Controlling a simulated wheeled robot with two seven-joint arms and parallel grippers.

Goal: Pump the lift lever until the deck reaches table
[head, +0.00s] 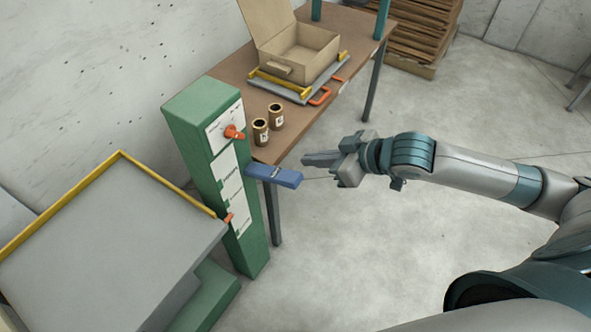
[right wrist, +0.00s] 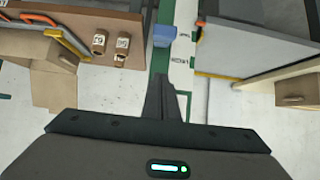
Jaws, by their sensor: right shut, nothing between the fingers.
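The lift is a green column (head: 215,185) with a white scale panel. Its blue lift lever (head: 275,175) sticks out to the right beside the table corner; the lever (right wrist: 164,36) also shows in the right wrist view. The grey deck (head: 110,250) with a yellow rim sits left of the column, lower than the brown table (head: 225,70). My right gripper (head: 304,159) is shut and empty, just right of the lever's free end and apart from it in the picture. In the right wrist view its fingers (right wrist: 160,84) are together below the lever. My left gripper is not in view.
An orange knob (head: 233,132) is on the column's upper front, and an orange pointer (head: 228,218) is lower down. Two brown cans (head: 261,132) stand near the table edge. An open cardboard box (head: 300,55) rests on a grey tray farther back.

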